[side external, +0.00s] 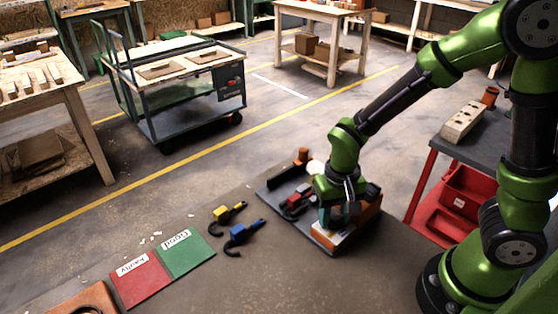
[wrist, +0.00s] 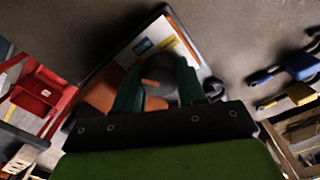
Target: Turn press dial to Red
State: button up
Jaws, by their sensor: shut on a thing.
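The press stands on a dark base plate (side external: 267,198), with an orange body and a white front panel (side external: 327,238). In the wrist view this panel (wrist: 167,45) bears blue, yellow and red-orange marks. My gripper (side external: 338,214) points down over the press. In the wrist view the two green fingers of my gripper (wrist: 159,77) are shut on a grey round dial (wrist: 158,68), one on each side. The dial's pointer is too dark and partly hidden, so I cannot tell which colour it faces.
Yellow (side external: 227,212) and blue (side external: 240,233) clamp-like tools lie left of the press. A red "Faulty" mat (side external: 142,280) and a green "Good" mat (side external: 183,253) lie farther left. A red cart (side external: 440,205) stands to the right. The grey surface between is mostly clear.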

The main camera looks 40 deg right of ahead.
jog(key=n, duration=0.5)
jog(key=shift+n, duration=0.4)
dwell(0.3)
jog(key=o, duration=1.1)
jog(key=shift+c, duration=0.2)
jog(key=shift+m, duration=0.3)
